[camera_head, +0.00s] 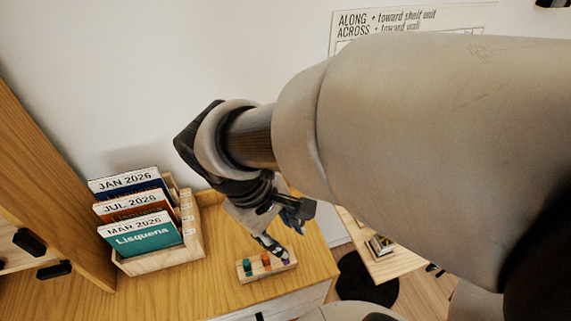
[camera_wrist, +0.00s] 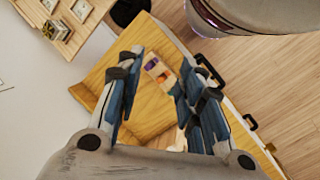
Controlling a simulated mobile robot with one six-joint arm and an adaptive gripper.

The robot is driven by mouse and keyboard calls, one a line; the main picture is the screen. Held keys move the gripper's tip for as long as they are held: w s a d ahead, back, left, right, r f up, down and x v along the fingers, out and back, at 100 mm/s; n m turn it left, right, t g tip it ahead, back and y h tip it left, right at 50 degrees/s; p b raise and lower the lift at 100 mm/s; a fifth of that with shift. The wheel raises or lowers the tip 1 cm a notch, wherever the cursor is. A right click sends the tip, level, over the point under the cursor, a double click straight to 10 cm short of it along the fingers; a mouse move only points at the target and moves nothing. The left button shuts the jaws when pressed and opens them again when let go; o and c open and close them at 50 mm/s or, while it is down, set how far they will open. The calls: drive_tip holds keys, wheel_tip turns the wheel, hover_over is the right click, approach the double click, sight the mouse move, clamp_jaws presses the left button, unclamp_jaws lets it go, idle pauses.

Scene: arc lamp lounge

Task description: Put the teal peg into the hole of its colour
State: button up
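A small pale wooden block (camera_head: 254,276) lies on the wooden cabinet top, with a teal piece (camera_head: 247,266) at its left, an orange piece (camera_head: 266,261) in the middle and a purple one (camera_head: 286,259) at its right. I cannot tell for sure which are standing pegs and which are coloured hole marks. The block also shows between my fingers in the wrist view (camera_wrist: 151,64). My gripper (camera_head: 284,238) is above and behind the block's right part, pointing down. In the wrist view my gripper (camera_wrist: 158,98) is open, fingers wide apart, with nothing held.
A wooden file box (camera_head: 150,263) with dated folders stands on the cabinet top (camera_head: 220,232) to the left. A wooden shelf unit (camera_head: 40,165) rises at far left. A low table (camera_head: 383,266) with small objects is to the right, beyond a gap.

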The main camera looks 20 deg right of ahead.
drive_tip(key=s+d+r+m+t+y, duration=0.3)
drive_tip(key=s+r+m+t, duration=0.1)
drive_tip(key=r+m+t, duration=0.1)
drive_tip(key=shift+s+d+r+m, duration=0.2)
drive_tip(key=shift+s+r+m, duration=0.05)
drive_tip(key=shift+r+m, duration=0.3)
